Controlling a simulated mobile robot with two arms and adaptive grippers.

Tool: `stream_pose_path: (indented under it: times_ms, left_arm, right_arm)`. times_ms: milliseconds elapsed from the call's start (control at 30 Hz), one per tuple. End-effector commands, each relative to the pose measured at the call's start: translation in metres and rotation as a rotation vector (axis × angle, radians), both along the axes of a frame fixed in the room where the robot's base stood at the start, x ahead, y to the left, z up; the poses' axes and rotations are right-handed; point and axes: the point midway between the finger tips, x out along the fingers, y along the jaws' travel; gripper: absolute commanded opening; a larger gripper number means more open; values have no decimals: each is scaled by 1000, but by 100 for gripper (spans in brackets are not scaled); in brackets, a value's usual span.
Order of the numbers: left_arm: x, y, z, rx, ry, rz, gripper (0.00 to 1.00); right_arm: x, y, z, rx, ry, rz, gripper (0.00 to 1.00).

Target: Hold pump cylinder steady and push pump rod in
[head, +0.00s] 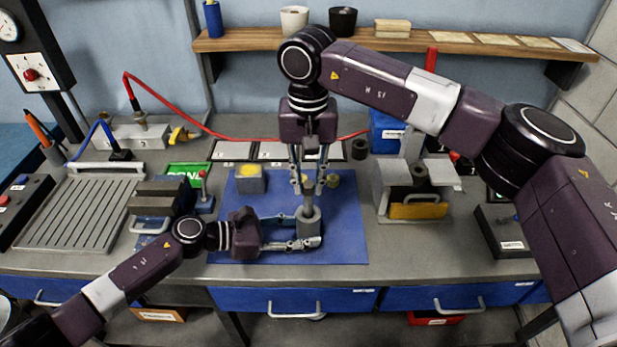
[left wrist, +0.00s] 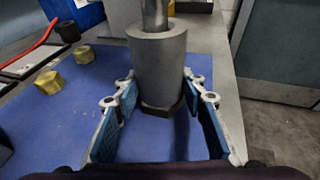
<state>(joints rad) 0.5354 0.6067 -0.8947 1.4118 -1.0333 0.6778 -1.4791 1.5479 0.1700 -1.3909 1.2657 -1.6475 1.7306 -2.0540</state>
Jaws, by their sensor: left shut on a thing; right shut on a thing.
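The grey pump cylinder (head: 310,225) stands upright on the blue mat (head: 345,250). My left gripper (head: 312,242) is shut on the lower part of the cylinder from the left. In the left wrist view the cylinder (left wrist: 158,70) stands between the blue-padded fingers of my left gripper (left wrist: 160,112), near their tips. The metal pump rod (left wrist: 154,14) rises from the cylinder's top; it also shows in the head view (head: 308,200). My right gripper (head: 308,188) points down from above and is shut on the rod. How deep the rod sits inside the cylinder is hidden.
A grey block with a yellow top (head: 250,180) and brass-coloured nuts (left wrist: 78,82) lie on the mat. A vise (head: 160,205) stands to the left and a grey press-like stand (head: 415,190) to the right. The mat's front right is clear.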

Motion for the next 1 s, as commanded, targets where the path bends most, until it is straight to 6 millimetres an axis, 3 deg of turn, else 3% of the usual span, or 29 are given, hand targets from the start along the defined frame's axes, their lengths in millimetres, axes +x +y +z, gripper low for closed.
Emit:
stream_pose_path:
  times_ms: [33,1000]
  left_arm:
    - [-4,1,-9,12,10,-6,24]
    - [-5,1,-9,12,10,-6,24]
  right_arm:
    - [0,0,-1,1,-1,0,0]
    - [0,0,-19,0,-1,0,0]
